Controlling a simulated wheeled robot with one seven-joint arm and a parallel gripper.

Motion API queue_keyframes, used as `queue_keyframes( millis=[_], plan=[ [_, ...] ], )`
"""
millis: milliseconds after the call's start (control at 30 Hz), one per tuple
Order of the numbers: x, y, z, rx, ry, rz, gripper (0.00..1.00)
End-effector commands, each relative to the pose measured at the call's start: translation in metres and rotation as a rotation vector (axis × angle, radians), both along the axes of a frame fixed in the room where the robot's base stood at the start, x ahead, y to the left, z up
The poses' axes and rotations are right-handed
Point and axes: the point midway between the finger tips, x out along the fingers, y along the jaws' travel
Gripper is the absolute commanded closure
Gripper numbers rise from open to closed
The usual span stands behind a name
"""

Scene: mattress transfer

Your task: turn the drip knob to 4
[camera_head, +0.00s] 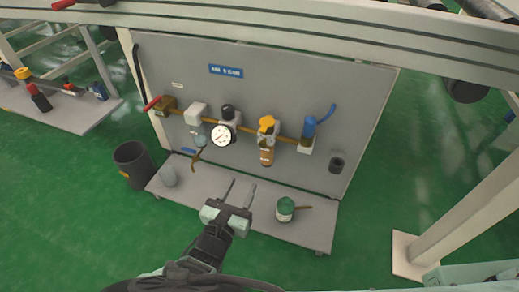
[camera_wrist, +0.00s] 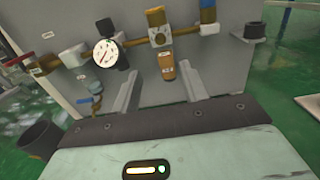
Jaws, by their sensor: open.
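The yellow knob (camera_head: 267,124) sits on top of a unit with an amber bowl (camera_head: 267,157), on the brass pipe along the grey panel. I take it to be the drip knob; its setting is too small to read. In the wrist view the orange-yellow knob (camera_wrist: 155,16) is near the top edge, above the amber bowl (camera_wrist: 166,68). My gripper (camera_head: 242,183) is open and empty, over the panel's base shelf, below and in front of the unit. In the wrist view its fingers (camera_wrist: 163,71) point toward the panel, apart from the knob.
A white-faced gauge (camera_head: 221,135) and a red-handled valve (camera_head: 153,104) are left along the pipe. A blue-handled valve (camera_head: 312,125) is right. A green-topped can (camera_head: 285,208) stands on the shelf (camera_head: 245,222). A dark bin (camera_head: 132,163) stands left. A rail (camera_head: 290,32) crosses above.

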Motion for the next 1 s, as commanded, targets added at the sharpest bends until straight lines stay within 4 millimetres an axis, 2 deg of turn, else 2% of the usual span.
queue_keyframes(
  millis=[400,600,800,1000],
  plan=[
    [0.083,-0.031,-0.004,0.002,0.000,-0.004,0.56],
    [0.116,-0.043,-0.004,0.003,0.002,-0.003,0.56],
    [0.134,-0.049,-0.002,0.003,0.002,-0.001,0.56],
    [0.138,-0.050,0.000,0.003,0.002,-0.001,0.56]
  ],
)
